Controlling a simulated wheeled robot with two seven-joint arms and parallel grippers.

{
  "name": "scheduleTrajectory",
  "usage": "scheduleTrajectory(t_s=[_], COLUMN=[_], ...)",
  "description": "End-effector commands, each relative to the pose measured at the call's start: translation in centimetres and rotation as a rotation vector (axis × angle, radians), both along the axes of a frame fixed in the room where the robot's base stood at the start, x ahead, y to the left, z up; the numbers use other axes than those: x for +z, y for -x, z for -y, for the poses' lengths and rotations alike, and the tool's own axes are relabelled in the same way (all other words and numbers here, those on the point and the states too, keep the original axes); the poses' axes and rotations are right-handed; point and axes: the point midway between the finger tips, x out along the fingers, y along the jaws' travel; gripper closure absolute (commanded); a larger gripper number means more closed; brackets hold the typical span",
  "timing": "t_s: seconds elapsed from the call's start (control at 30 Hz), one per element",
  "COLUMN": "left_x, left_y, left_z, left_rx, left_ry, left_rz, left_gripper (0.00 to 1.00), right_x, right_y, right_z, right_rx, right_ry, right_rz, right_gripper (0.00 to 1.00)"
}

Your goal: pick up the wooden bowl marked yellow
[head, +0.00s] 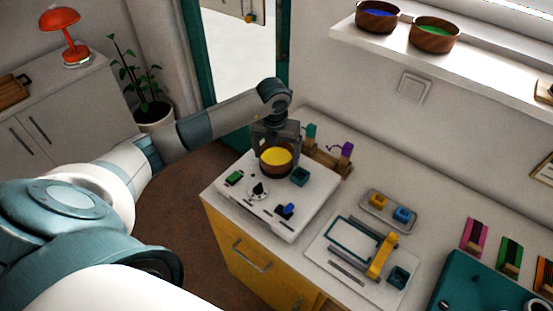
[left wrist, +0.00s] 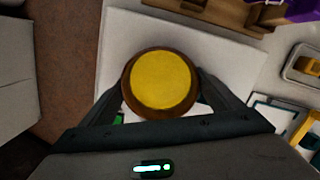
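The wooden bowl marked yellow (head: 276,160) is a brown bowl with a yellow inside. It appears over the white board (head: 297,212) on the counter. My left gripper (head: 276,148) has come down to it from behind. In the left wrist view the bowl (left wrist: 160,82) sits between the two dark fingers of my left gripper (left wrist: 160,90), one at each side of its wall. Both fingers appear to touch the wall. Whether the bowl's base rests on the board or hangs above it is hard to tell. My right gripper is not in view.
On the white board are a green block (head: 235,178), a black knob (head: 259,189), a blue piece (head: 286,210) and a teal cup (head: 300,176). A second board with a yellow handle (head: 382,258) lies to the right. Blue (head: 377,15) and green (head: 435,34) bowls stand on the shelf.

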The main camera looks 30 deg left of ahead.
Motion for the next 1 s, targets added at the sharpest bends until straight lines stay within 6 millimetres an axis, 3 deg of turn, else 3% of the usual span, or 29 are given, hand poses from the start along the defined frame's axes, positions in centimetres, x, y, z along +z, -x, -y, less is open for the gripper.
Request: scheduleTrajectory(t_s=[0.07, 0.47, 0.77, 1.0], left_x=[0.0, 0.4, 3.6, 6.4], left_y=[0.0, -0.1, -0.2, -1.1], left_z=[0.0, 0.0, -0.1, 4.4], left_rx=[0.0, 0.0, -0.001, -0.005], left_ry=[-0.001, -0.001, -0.001, 0.003], left_rz=[0.0, 0.002, 0.006, 0.006], left_gripper=[0.39, 0.4, 0.4, 0.4], right_x=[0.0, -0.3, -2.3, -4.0], right_y=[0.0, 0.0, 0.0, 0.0], right_z=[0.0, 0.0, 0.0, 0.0], right_rx=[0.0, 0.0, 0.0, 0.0], right_ry=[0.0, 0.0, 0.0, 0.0], right_rz=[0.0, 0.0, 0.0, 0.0], right_gripper=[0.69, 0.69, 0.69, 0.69])
